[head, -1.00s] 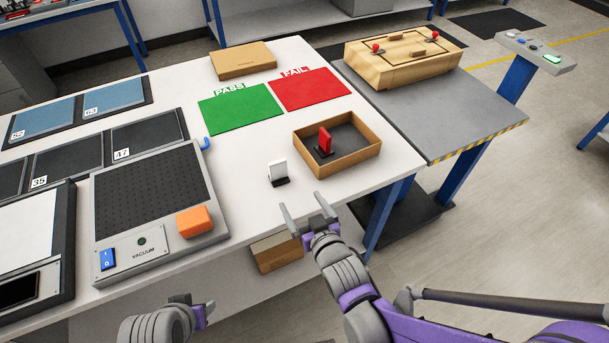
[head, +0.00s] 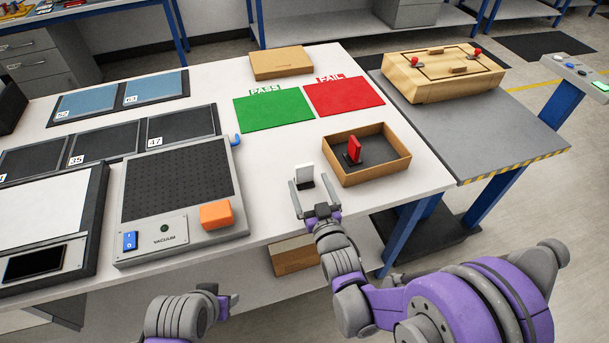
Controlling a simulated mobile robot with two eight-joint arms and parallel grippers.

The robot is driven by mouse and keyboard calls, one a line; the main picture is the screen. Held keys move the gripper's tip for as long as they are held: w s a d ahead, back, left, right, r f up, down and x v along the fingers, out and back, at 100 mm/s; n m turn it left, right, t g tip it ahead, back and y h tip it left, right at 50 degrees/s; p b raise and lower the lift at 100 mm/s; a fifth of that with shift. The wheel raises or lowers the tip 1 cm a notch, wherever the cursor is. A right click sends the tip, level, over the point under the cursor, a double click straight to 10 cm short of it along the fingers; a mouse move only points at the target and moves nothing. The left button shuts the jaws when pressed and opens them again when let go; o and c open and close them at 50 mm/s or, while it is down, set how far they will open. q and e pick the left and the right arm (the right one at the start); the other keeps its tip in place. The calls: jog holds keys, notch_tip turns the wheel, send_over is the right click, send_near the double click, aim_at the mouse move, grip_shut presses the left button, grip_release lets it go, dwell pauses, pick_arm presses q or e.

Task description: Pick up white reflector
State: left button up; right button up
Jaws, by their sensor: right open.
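The white reflector (head: 304,172) stands upright on a small dark base on the white table, just left of a cardboard tray. My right gripper (head: 312,193) is open, with its fingers pointing at the reflector from the near side. The left fingertip is close to the reflector's left; I cannot tell whether it touches. Nothing is between the fingers that I can see as held. My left gripper (head: 226,301) is low in front of the table edge, and its jaw state is unclear.
A red reflector (head: 354,150) stands in the cardboard tray (head: 374,179) right of the white one. A grey vacuum plate (head: 180,200) with an orange block (head: 216,215) lies to the left. Green (head: 272,108) and red (head: 345,96) mats lie behind.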

aim_at(304, 174)
jog(key=shift+x, duration=1.25)
jog(key=c, duration=1.5)
jog(key=shift+o, duration=0.2)
